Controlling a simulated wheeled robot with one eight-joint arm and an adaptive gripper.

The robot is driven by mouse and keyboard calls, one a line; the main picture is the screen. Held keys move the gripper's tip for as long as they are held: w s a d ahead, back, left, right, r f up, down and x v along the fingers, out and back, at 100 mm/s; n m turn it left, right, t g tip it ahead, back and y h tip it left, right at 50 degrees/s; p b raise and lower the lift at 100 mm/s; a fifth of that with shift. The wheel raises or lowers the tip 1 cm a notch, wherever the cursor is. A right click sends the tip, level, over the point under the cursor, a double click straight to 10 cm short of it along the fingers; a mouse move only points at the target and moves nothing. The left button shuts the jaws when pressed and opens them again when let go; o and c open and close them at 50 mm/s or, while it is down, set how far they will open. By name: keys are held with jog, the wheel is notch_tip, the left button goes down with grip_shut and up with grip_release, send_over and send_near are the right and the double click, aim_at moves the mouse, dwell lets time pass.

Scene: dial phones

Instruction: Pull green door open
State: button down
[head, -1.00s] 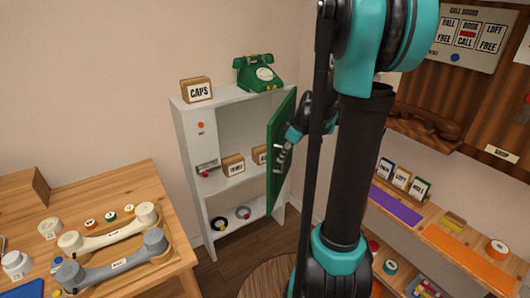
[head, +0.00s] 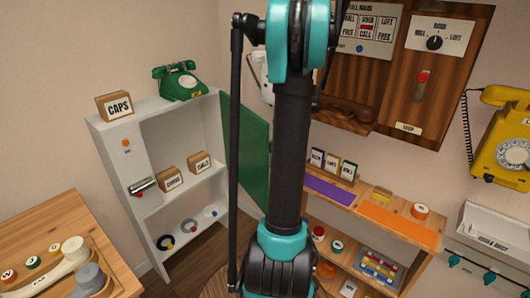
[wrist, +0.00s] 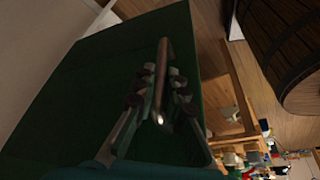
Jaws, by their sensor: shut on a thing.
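The green door (head: 243,150) of the white cabinet (head: 112,165) stands wide open, swung to the right, and the shelves behind it are exposed. In the wrist view the dark green door panel (wrist: 95,75) fills much of the picture. My gripper (wrist: 157,92) is shut on the bar-shaped door handle (wrist: 163,58), with one finger on each side. In the head view my gripper is hidden behind my arm.
A green dial phone (head: 178,80) and a CAPS box (head: 115,106) stand on the cabinet top. A wooden table (head: 75,240) is at the left. Right of my arm are shelves with a purple strip (head: 333,192) and a yellow wall phone (head: 505,135). The wrist view shows a barrel (wrist: 290,50).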

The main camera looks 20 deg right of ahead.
jog(key=shift+w+d, duration=0.1)
jog(key=shift+d, duration=0.05)
jog(key=c, duration=1.6)
grip_release()
jog(key=shift+o, duration=0.2)
